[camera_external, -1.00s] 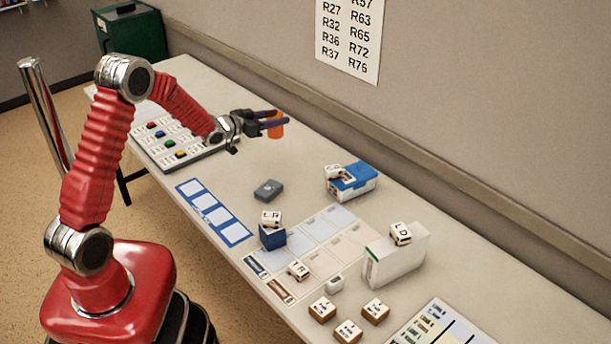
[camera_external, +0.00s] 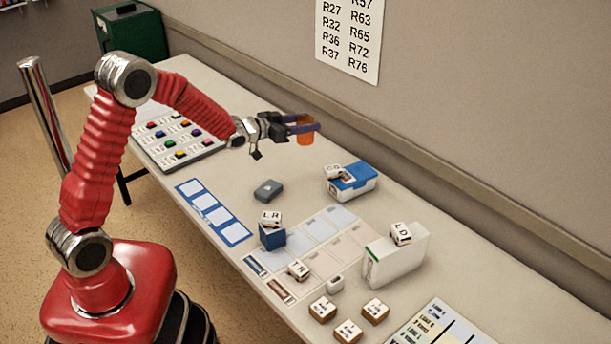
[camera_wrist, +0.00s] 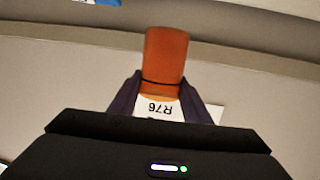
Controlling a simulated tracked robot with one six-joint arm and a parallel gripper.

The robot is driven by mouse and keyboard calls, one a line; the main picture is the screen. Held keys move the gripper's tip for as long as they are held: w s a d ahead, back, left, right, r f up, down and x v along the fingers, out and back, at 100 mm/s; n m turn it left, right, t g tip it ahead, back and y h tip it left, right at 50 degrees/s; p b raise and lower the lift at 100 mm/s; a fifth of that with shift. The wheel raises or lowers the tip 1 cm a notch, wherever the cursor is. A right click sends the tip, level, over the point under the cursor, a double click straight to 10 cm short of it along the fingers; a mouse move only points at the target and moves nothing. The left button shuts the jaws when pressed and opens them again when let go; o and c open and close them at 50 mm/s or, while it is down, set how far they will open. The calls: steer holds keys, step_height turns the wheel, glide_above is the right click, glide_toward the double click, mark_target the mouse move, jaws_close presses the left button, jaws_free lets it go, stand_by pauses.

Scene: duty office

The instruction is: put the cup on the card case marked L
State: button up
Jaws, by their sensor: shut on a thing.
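The orange cup (camera_external: 305,138) is held between the fingers of my gripper (camera_external: 309,124), in the air above the far side of the table. It fills the middle of the wrist view (camera_wrist: 165,58), between the two dark fingers. I cannot make out a lone L on any case. A small grey case (camera_external: 268,189) lies flat mid-table, its mark too small to read. A blue box (camera_external: 272,238) bears a block reading LR. A white upright case (camera_external: 397,262) bears a block reading LD. A blue-lidded white box (camera_external: 362,184) has a block on it.
A tray of coloured buttons (camera_external: 180,140) is at the table's left. A blue-framed strip (camera_external: 213,212) and a pale grid (camera_external: 318,228) lie mid-table. Several lettered blocks (camera_external: 348,330) stand at the front. The wall (camera_external: 450,120) runs along the back. Bare table surrounds the grey case.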

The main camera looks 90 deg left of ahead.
steer(key=w+d+r+n+g+y, duration=0.1)
steer(key=w+d+r, duration=0.25)
steer(key=d, duration=0.45)
steer(key=n+g+y, duration=0.5)
steer(key=n+g, duration=0.2)
steer(key=g, duration=0.2)
glide_above(267, 188)
step_height(267, 188, down, 4)
steer(key=shift+f, duration=0.1)
steer(key=shift+f, duration=0.1)
steer(key=shift+f, duration=2.85)
steer(key=shift+f, duration=2.1)
